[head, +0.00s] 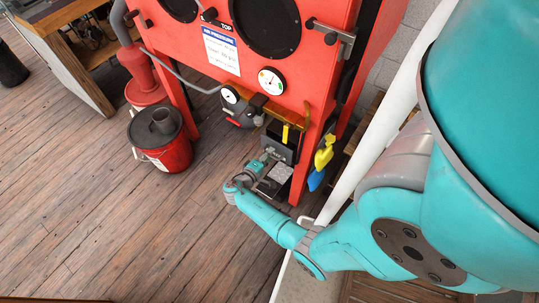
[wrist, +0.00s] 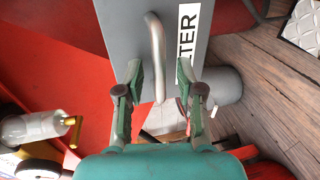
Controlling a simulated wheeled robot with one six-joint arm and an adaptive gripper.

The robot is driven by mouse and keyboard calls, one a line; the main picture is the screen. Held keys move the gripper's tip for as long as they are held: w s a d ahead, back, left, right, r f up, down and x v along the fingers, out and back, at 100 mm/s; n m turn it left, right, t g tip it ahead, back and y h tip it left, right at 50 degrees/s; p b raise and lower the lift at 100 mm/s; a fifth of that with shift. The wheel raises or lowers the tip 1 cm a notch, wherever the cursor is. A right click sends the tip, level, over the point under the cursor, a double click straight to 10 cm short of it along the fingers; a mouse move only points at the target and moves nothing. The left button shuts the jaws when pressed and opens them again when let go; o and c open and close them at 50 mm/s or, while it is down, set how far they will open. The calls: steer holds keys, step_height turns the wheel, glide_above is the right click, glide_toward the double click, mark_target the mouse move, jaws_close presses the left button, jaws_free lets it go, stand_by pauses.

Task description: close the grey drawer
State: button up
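The grey drawer's flat front (wrist: 130,35) fills the top middle of the wrist view, with a curved silver handle (wrist: 156,55) and a white label with black letters ending in "LTER". My gripper (wrist: 160,76) is open, one green-padded finger on each side of the handle, with gaps showing on both sides. I cannot tell how deep the handle sits between the pads. In the head view my gripper (head: 262,166) is low at the front of the red cabinet, by a small grey open-topped part (head: 280,173) that seems to be the drawer, partly hidden by my gripper.
The red cabinet (head: 240,50) with gauges stands on a wooden floor (head: 90,210). A red bucket with a dark lid (head: 157,128) stands left of it. Yellow (head: 324,152) and blue (head: 316,180) items hang by its right leg.

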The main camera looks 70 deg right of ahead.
steer(key=shift+s+d, duration=0.1)
steer(key=shift+d, duration=0.15)
jaws_close()
steer(key=x, duration=0.3)
steer(key=shift+s+d+r, duration=0.1)
steer(key=shift+d+r, duration=0.15)
jaws_free()
steer(key=shift+d, duration=0.15)
